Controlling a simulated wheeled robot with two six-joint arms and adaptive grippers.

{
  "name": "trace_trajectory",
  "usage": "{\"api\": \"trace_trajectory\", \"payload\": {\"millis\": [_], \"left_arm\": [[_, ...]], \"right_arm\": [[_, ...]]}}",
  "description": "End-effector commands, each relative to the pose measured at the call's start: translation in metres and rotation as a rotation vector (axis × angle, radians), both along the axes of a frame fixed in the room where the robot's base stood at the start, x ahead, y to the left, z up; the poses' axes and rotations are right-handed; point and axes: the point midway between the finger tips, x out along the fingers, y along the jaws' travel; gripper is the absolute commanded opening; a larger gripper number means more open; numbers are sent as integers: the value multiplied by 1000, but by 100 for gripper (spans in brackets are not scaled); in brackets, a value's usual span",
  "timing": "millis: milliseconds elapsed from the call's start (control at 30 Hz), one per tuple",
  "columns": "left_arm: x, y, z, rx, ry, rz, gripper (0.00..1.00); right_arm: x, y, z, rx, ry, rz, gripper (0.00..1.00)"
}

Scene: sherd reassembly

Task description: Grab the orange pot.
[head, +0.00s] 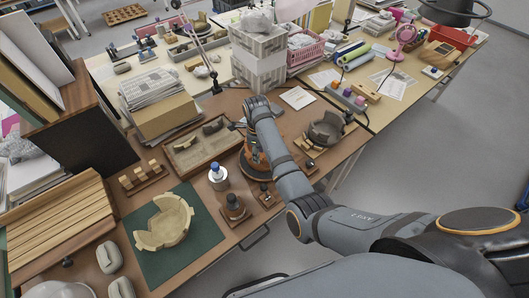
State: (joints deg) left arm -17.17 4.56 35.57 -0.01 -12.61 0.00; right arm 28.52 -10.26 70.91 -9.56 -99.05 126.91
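The orange pot (252,158), banded with dark stripes, stands on the brown worktable near the middle of the head view. My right forearm hides its right side. My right arm comes in from the lower right and bends at the elbow. Its wrist is beyond the pot, and the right gripper (240,124) is small and partly hidden there, just above and left of the pot in the picture. I cannot tell whether its fingers are apart or touch the pot. My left gripper is not in view.
A cream broken bowl (163,224) lies on a green mat (205,250). A dark broken bowl (327,129) stands to the right.

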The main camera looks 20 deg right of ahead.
Motion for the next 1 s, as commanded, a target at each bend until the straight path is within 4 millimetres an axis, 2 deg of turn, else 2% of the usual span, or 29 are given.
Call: {"api": "trace_trajectory", "payload": {"millis": [167,300,567,833,1000], "left_arm": [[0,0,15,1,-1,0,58],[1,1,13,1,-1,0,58],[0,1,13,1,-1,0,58],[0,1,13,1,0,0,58],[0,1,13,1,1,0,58]], "right_arm": [[-6,1,-26,-1,7,1,38],[-5,0,-46,-1,2,-1,38],[-5,1,-50,0,1,0,38],[-5,1,-50,0,1,0,1],[-5,1,-50,0,1,0,0]]}}
